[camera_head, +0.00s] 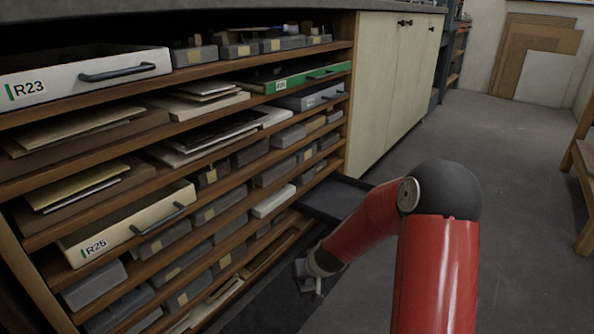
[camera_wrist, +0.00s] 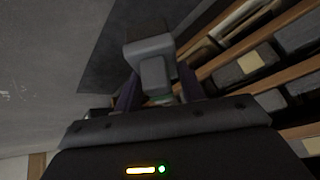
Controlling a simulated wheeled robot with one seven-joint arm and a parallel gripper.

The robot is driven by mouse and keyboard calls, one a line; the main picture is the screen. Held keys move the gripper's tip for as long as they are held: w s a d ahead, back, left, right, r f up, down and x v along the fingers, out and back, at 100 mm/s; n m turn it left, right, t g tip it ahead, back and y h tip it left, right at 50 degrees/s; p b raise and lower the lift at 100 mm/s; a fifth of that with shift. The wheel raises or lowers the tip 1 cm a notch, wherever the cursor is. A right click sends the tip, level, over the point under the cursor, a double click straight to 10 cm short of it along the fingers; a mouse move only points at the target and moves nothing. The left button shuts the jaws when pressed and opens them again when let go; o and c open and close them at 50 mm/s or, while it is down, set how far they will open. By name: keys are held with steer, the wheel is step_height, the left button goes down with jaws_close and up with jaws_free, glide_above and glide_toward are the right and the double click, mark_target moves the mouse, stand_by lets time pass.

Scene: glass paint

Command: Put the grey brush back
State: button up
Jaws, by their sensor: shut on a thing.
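My gripper (camera_head: 309,284) is low in front of the shelf unit, at the end of my red arm. In the wrist view, its fingers (camera_wrist: 152,92) are shut on a grey, blocky thing (camera_wrist: 151,50), which I take to be the grey brush. Its bristles cannot be made out. In the head view it is small and partly merged with the gripper. A dark, shallow drawer (camera_head: 335,198) stands pulled out at the right end of the shelves, above and behind my gripper. My forearm hides part of it.
The wooden shelves (camera_head: 228,178) hold several grey boxes and papers. Labelled drawers R23 (camera_head: 60,92) and R25 (camera_head: 115,238) stick out at the left. A pale cabinet (camera_head: 385,90) stands behind. The grey floor (camera_head: 530,190) at the right is clear up to a wooden stand (camera_head: 580,165).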

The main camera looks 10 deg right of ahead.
steer(key=shift+r, duration=0.3)
steer(key=s+r+p, duration=0.9)
steer(key=r+p, duration=0.1)
steer(key=p, duration=0.3)
steer(key=shift+p, duration=0.3)
steer(key=shift+f, duration=0.1)
